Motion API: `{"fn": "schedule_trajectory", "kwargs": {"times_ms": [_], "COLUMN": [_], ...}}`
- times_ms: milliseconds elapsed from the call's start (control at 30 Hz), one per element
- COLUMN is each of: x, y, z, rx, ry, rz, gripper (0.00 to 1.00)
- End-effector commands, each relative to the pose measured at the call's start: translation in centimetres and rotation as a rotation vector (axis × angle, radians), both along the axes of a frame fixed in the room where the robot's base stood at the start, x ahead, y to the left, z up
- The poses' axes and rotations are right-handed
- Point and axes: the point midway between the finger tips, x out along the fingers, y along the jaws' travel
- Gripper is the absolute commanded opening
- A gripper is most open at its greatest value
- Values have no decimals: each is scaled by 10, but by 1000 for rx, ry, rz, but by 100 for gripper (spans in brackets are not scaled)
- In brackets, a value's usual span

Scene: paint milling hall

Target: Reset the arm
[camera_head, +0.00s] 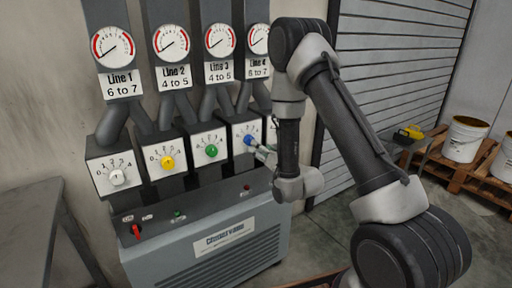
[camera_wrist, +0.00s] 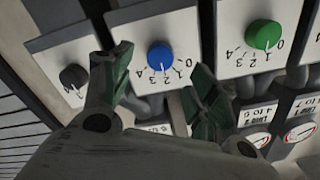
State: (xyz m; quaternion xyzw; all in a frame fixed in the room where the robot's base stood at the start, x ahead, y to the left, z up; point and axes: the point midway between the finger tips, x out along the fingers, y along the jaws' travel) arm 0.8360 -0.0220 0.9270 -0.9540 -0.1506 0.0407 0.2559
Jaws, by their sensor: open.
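My gripper (camera_head: 260,152) is open in front of the box with the blue knob (camera_head: 249,140). In the wrist view its two green-padded fingers (camera_wrist: 163,80) stand apart, with the blue knob (camera_wrist: 160,57) showing beyond and between them. I cannot tell whether a finger touches it. My arm reaches across the right half of the head view and hides part of the box at the right end of the row. In the wrist view a black knob (camera_wrist: 74,77) is at the left and a green knob (camera_wrist: 263,34) at the right.
A grey cabinet (camera_head: 265,239) carries the row of dial boxes, including yellow (camera_head: 167,162) and white (camera_head: 117,177) knobs, under several gauges (camera_head: 113,47). A red switch (camera_head: 136,231) is on its front. A metal table (camera_head: 30,200) stands left. Pallets with buckets (camera_head: 464,140) are at right.

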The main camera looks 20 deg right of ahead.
Motion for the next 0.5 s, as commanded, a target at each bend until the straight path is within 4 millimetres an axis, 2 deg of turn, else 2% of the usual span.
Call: {"fn": "schedule_trajectory", "kwargs": {"times_ms": [100, 400, 500], "x": [-7, -7, -8], "y": [-2, -2, -2], "z": [0, 0, -16], "rx": [0, -6, -54], "ry": [-1, -3, 54], "rz": [-1, 0, 2], "gripper": [59, 59, 59]}}
